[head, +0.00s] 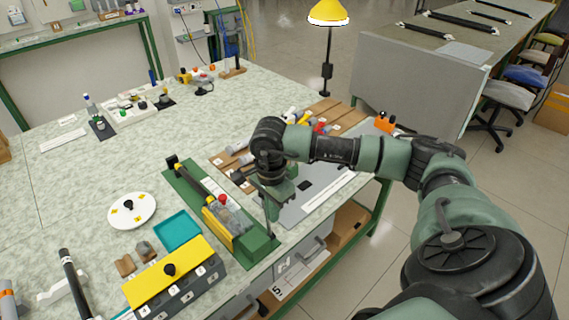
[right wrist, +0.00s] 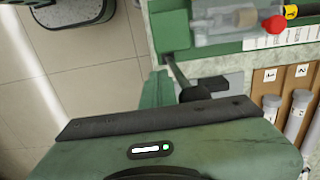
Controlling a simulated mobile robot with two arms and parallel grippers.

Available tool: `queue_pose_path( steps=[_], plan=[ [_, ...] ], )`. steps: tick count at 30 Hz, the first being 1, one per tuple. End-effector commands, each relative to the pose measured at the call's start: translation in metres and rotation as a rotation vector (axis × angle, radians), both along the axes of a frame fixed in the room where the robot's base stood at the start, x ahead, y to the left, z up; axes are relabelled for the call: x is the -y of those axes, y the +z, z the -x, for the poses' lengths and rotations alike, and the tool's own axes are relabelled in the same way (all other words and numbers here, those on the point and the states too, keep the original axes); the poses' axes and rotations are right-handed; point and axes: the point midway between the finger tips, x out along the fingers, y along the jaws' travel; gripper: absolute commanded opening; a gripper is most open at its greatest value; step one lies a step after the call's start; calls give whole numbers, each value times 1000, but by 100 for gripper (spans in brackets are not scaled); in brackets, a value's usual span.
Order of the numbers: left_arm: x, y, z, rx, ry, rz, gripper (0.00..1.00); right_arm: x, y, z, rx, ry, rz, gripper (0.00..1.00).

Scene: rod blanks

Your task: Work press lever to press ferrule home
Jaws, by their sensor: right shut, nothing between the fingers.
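The press (head: 258,243) is a green fixture at the table's front edge, with a clear housing and a red knob (head: 222,199). It also shows at the top of the right wrist view (right wrist: 229,45). Its lever (head: 269,218) is a thin dark rod standing at the near right end. In the right wrist view the lever's dark handle (right wrist: 195,92) lies just beyond my gripper body. My right gripper (head: 281,200) is shut and empty beside the lever; I cannot tell whether it touches. A pale cylinder (right wrist: 243,17) shows inside the housing; the ferrule is not clearly distinguishable. My left gripper is out of view.
A teal tray (head: 177,231), a yellow-topped block (head: 170,272) and a white round plate (head: 132,210) stand left of the press. A wooden rack (head: 232,172) with pale cylinders lies behind my right gripper. The table's middle left is mostly clear.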

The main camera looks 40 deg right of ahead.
Motion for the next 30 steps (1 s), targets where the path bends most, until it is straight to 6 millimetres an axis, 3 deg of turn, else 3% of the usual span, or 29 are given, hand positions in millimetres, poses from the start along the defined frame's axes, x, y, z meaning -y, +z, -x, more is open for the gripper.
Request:
queue_pose_path(
  steps=[30],
  plan=[
    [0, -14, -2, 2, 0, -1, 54, 3, 0, 99, 0, 0, 1, 0]
  ],
)
